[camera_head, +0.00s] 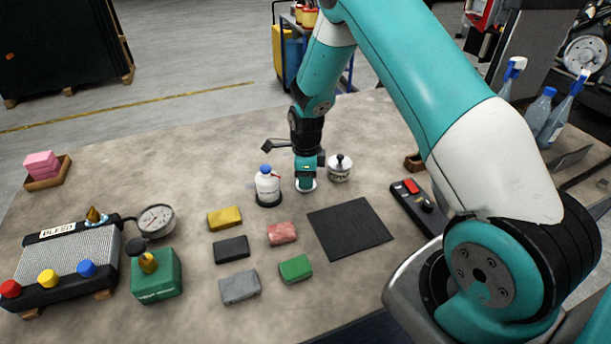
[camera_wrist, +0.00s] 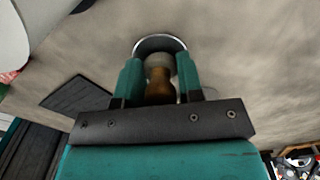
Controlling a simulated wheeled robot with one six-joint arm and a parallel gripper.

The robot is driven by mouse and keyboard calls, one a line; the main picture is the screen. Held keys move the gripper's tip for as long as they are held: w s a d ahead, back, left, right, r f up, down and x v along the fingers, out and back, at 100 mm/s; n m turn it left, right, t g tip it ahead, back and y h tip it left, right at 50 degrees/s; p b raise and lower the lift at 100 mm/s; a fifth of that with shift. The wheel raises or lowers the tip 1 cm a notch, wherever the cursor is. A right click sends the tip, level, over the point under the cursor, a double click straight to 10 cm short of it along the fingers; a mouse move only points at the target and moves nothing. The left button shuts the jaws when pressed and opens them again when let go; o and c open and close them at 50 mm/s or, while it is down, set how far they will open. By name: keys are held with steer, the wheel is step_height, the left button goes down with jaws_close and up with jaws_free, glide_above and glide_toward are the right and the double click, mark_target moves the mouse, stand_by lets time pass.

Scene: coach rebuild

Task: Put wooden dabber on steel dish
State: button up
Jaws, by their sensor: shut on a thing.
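My gripper (camera_head: 306,178) points down over the back middle of the bench, between a white bottle and a small white lidded pot. In the wrist view, my gripper (camera_wrist: 159,70) is shut on the wooden dabber (camera_wrist: 158,88), which has a brown wooden body and a pale end. The steel dish (camera_wrist: 160,39) shows as a shiny round rim around the far side of the dabber's pale end. In the head view the dish (camera_head: 306,187) is a small pale edge under my fingertips. I cannot tell whether the dabber touches it.
The white bottle (camera_head: 267,186) with a blue cap stands close left of my gripper, and the lidded pot (camera_head: 340,170) close right. A black mat (camera_head: 349,229) lies in front to the right. Several coloured blocks, including a yellow one (camera_head: 225,218), lie at front left.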

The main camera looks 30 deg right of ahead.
steer(key=shift+f, duration=0.15)
steer(key=o, duration=0.9)
step_height(320, 180, up, 12)
steer(key=b, duration=0.3)
steer(key=shift+f, duration=0.15)
steer(key=shift+a+r, duration=0.15)
steer(key=shift+r, duration=0.2)
steer(key=s+a+r+n+y, duration=0.2)
steer(key=s+a+r+n, duration=0.9)
steer(key=n, duration=0.6)
steer(key=s+a+r+n+y, duration=0.1)
steer(key=s+a+n, duration=0.2)
steer(key=s+n, duration=0.4)
steer(key=s+a+r+n+y, duration=0.1)
steer(key=s+a+n, duration=0.3)
steer(key=s+n, duration=0.4)
steer(key=shift+s+r, duration=0.45)
steer(key=shift+s, duration=0.4)
